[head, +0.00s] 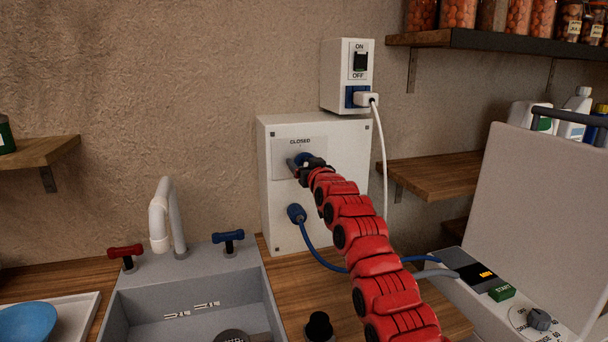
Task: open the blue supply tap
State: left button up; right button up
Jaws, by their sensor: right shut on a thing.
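The blue supply tap (301,157) is on a grey plate on the front of a white wall box (281,221). The word CLOSED shows on the plate above it. My right gripper (306,162) is at the tap, shut on its blue handle. The gripper and red arm hide much of the handle, so its exact angle is hard to tell. A blue hose fitting (296,213) sits lower on the same box. My left gripper is not in view.
A sink (205,290) with a white spout (160,215), a red handle (126,251) and a blue handle (228,237) stands left. A switch box (347,60) with a white plug is above. A machine (520,195) with a raised lid stands right.

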jog(key=shift+f+n+b, duration=0.15)
jog(key=shift+n+b, duration=0.3)
jog(key=shift+n, duration=0.65)
jog(key=o, duration=1.3)
jog(key=shift+s, duration=0.1)
